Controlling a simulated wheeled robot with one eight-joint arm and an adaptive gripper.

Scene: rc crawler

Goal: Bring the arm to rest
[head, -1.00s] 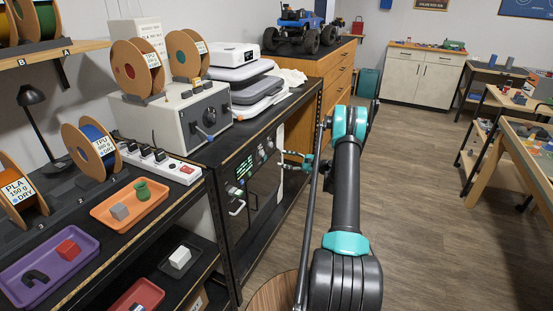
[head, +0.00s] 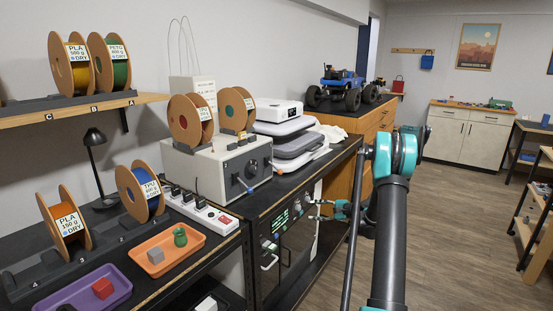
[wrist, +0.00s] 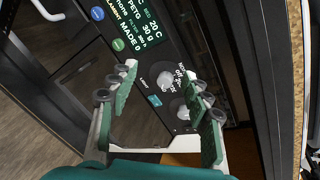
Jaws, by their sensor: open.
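My gripper (head: 335,209) is at the end of my black and teal arm, which reaches forward beside the bench. It is in front of the dark appliance (head: 290,250) under the bench top, near its control panel (head: 283,221). In the wrist view, the two green-padded fingers (wrist: 162,82) are spread apart with nothing between them. Beyond them, the panel (wrist: 150,60) shows a lit green display, several round buttons and pale knobs. I cannot tell the exact gap between fingertips and panel.
The bench holds a power strip (head: 202,211), an orange tray (head: 150,263), a purple tray (head: 85,295) and filament spools (head: 140,192). A blue crawler (head: 340,88) stands on the wooden cabinet (head: 375,125) behind. Open wooden floor (head: 455,235) lies to the right.

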